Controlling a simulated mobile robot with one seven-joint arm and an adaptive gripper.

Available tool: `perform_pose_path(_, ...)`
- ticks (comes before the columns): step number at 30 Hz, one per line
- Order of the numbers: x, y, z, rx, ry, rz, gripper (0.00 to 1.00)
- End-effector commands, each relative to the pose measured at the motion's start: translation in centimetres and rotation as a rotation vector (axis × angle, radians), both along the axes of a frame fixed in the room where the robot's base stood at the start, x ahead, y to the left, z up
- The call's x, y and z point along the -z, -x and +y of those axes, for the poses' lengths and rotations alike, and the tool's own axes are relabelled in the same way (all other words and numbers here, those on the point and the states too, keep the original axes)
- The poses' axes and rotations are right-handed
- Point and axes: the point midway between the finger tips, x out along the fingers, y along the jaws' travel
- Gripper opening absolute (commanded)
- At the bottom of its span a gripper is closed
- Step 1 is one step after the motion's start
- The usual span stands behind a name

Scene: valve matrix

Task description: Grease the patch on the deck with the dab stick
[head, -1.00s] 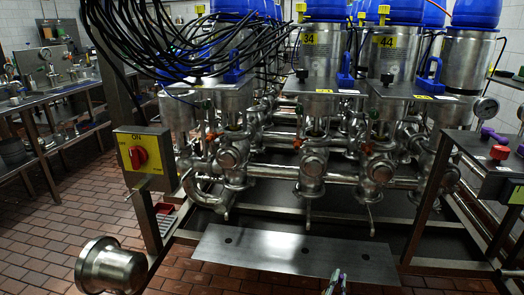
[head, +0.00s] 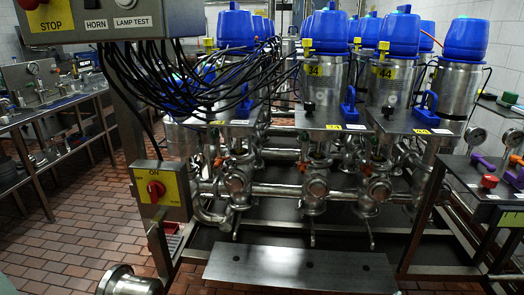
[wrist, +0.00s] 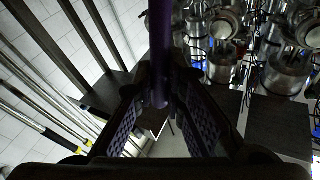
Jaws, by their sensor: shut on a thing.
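In the wrist view my gripper (wrist: 162,103) is shut on a slim dark purple stick (wrist: 160,45), which I take for the dab stick. The stick runs up out of the top of the frame, so its far end is hidden. My gripper is outside the head view. A flat steel plate (head: 275,262) with several small dark spots lies low in front of the valves in the head view. I cannot tell whether it is the deck, and I cannot make out the patch with certainty.
Steel valves and pipes (head: 315,190) stand behind the plate, under blue-capped cylinders (head: 381,38) with black cables. A yellow switch box (head: 160,190) is on a post at left. A side table (head: 470,178) at right holds purple-handled items. Brick floor at left is open.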

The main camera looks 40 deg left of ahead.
Motion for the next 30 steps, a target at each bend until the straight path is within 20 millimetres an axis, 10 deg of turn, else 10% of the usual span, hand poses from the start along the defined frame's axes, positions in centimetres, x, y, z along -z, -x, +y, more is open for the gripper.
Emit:
perform_pose_path(13, -1.1, 0.1, 0.2, -0.004, 0.001, -0.002, 0.0)
perform_pose_path(30, -12.3, 1.3, 7.2, -0.14, 0.0, -0.005, 0.0)
